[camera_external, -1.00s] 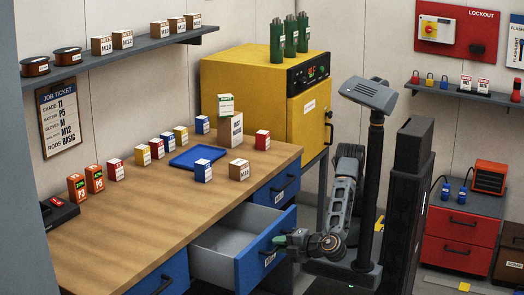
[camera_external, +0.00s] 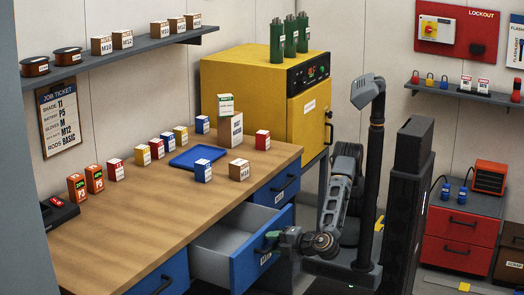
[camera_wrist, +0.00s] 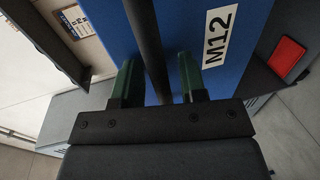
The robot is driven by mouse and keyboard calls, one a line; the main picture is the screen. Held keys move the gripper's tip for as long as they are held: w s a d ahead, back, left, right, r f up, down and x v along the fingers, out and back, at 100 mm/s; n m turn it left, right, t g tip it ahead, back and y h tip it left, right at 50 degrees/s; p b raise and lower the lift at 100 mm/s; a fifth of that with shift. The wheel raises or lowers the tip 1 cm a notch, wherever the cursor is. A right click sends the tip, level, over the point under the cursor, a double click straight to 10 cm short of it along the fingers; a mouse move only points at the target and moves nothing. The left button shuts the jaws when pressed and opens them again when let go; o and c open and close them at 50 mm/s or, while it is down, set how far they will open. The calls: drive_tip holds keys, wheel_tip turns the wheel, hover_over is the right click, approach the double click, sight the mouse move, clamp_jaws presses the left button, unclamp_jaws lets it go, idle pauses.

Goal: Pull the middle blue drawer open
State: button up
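The middle blue drawer (camera_external: 243,262) stands pulled partway out of the workbench, its grey inside showing and empty where visible. Its front, with an M12 label, fills much of the wrist view (camera_wrist: 180,25). Its dark bar handle (camera_wrist: 148,45) runs between the two green fingers of my gripper (camera_wrist: 157,78). The fingers are apart, with a gap to the bar on both sides, so my gripper is open around the handle. In the external view my gripper (camera_external: 272,237) is at the drawer front and hides part of the handle.
Other blue drawers, one at the right (camera_external: 277,186) and one at the front (camera_external: 165,277), are shut. The wooden benchtop (camera_external: 120,220) carries small boxes and a blue tray (camera_external: 198,157). A yellow cabinet (camera_external: 245,82) stands behind, and a red drawer unit (camera_external: 455,240) at right.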

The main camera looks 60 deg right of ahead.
drive_tip(key=w+r+p+x, duration=0.1)
drive_tip(key=r+p+x, duration=0.15)
drive_tip(key=x, duration=1.15)
drive_tip(key=r+v, duration=0.1)
drive_tip(key=v, duration=1.2)
drive_tip(key=w+d+r+m+g+h+p, duration=0.1)
drive_tip(key=w+d+r+g+p, duration=0.1)
drive_tip(key=d, duration=0.4)
drive_tip(key=w+d+r+m+g+h+p, duration=0.1)
drive_tip(key=w+d+r+g+p, duration=0.2)
drive_tip(key=w+d+g+p, duration=0.1)
drive_tip(key=w+d+r+m+g+h+p, duration=0.1)
drive_tip(key=w+d+g+p, duration=0.3)
drive_tip(key=w+d, duration=0.4)
drive_tip(key=shift+w+d+r+p, duration=0.1)
drive_tip(key=shift+d+r+p, duration=0.1)
drive_tip(key=shift+r+p, duration=0.25)
drive_tip(key=shift+w+d+r+p, duration=0.1)
drive_tip(key=shift+d+r+p, duration=0.05)
drive_tip(key=shift+r+p, duration=0.25)
drive_tip(key=shift+w+d+r+m+g, duration=0.2)
drive_tip(key=shift+w+d+m+g, duration=0.1)
drive_tip(key=shift+d, duration=0.35)
